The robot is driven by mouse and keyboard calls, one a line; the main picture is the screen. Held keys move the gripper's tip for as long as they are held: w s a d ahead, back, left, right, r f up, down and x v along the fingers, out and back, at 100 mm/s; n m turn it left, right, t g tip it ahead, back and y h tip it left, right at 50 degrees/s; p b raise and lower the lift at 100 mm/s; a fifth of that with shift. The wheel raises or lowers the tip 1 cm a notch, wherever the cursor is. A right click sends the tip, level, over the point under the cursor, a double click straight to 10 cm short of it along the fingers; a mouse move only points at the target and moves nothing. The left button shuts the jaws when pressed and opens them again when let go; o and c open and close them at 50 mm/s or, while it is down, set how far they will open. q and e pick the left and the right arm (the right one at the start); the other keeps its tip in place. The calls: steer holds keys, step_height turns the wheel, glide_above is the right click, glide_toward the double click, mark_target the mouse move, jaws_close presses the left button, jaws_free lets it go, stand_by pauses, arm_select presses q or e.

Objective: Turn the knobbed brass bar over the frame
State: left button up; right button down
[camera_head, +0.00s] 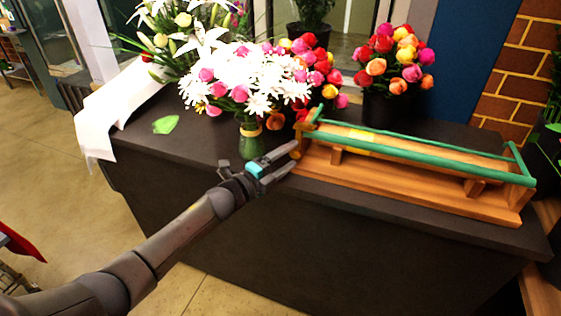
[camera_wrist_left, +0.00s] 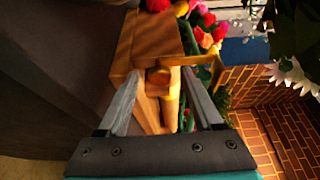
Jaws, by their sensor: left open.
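A long wooden frame (camera_head: 400,190) stands on the dark counter, with a green rail (camera_head: 420,155) running along its top and end posts at both sides. The rest of the brass bar cannot be told apart clearly. My left gripper (camera_head: 291,156) is at the left end of the frame, its fingers pointing at it. My right gripper is not in view.
A green glass vase (camera_head: 251,140) of white and pink flowers stands just behind my left gripper. A dark pot of roses (camera_head: 385,108) stands behind the frame. The counter front strip is clear.

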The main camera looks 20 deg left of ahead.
arm_select(q)
steer(key=p+v, duration=0.1)
steer(key=v, duration=1.4)
steer(key=shift+p, duration=0.3)
steer(key=s+a+f+n+g+y, duration=0.2)
steer(key=s+f+n, duration=0.2)
steer(key=f, duration=0.5)
steer(key=s+a+f+n+g+y, duration=0.1)
steer(key=s+f+n+g+y, duration=0.2)
steer(key=f, duration=0.6)
steer(key=s+a+f+n+g+y, duration=0.15)
steer(key=s+f+n, duration=0.3)
steer(key=f, duration=0.45)
steer(key=s+d+f+n+g, duration=0.3)
steer(key=s+f, duration=0.3)
steer(key=s, duration=0.3)
steer(key=s+d+f+n+g, duration=0.3)
steer(key=s+f, duration=0.2)
steer(key=s, duration=0.5)
steer(key=s+d+f+n+g, duration=0.3)
steer(key=s+f, duration=0.3)
steer(key=s, duration=0.4)
steer(key=shift+s+d+f+y, duration=0.15)
steer(key=shift+d+f+y, duration=0.15)
steer(key=shift+d+y, duration=0.15)
